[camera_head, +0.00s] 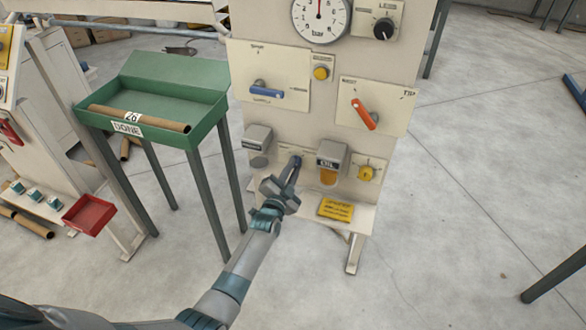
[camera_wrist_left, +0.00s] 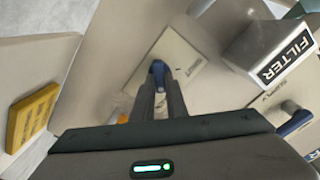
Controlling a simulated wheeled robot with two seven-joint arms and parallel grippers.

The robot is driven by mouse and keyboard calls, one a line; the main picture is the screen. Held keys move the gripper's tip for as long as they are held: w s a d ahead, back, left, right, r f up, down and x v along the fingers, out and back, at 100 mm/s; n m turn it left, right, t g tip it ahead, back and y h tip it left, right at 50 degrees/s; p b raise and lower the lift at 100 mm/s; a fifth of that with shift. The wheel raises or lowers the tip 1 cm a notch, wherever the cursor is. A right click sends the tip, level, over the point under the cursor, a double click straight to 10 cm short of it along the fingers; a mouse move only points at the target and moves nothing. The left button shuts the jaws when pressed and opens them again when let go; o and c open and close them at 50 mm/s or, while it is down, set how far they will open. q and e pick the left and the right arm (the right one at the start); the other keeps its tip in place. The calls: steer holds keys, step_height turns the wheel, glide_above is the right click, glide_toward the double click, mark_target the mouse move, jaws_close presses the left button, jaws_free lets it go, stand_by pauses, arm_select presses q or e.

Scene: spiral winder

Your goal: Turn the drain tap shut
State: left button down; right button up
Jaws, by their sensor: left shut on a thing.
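The drain tap (camera_head: 297,160) is a small dark blue lever low on the beige panel, between the grey filter housing (camera_head: 257,138) and the oil housing (camera_head: 331,156). My left gripper (camera_head: 291,180) reaches it from below. In the left wrist view, the fingers of my left gripper (camera_wrist_left: 160,95) are shut on the tap lever (camera_wrist_left: 158,69), whose rounded blue end shows at the fingertips. Much of the lever is hidden by the fingers. The small plate lettering behind it is too blurred to read. My right gripper is not in view.
A blue supply lever (camera_head: 266,92), a red-orange lever (camera_head: 365,114) and a pressure gauge (camera_head: 320,17) are higher on the panel. A yellow knob (camera_head: 366,173) is right of the oil housing. A green tray (camera_head: 205,109) stands left. The floor at right is largely clear.

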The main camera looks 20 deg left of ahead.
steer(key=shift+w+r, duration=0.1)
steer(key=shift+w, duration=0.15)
arm_select(q)
steer(key=shift+a+n+b, duration=0.2)
steer(key=shift+n+b, duration=0.1)
steer(key=shift+n, duration=4.2)
steer(key=shift+a+n+b, duration=0.2)
steer(key=shift+n+b, duration=0.1)
steer(key=shift+n, duration=4.2)
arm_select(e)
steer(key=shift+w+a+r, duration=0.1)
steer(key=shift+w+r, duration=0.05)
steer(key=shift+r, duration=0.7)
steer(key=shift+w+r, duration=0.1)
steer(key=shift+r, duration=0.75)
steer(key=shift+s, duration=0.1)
arm_select(q)
steer(key=c, duration=1.8)
jaws_free()
steer(key=shift+o, duration=0.2)
steer(key=shift+s, duration=0.15)
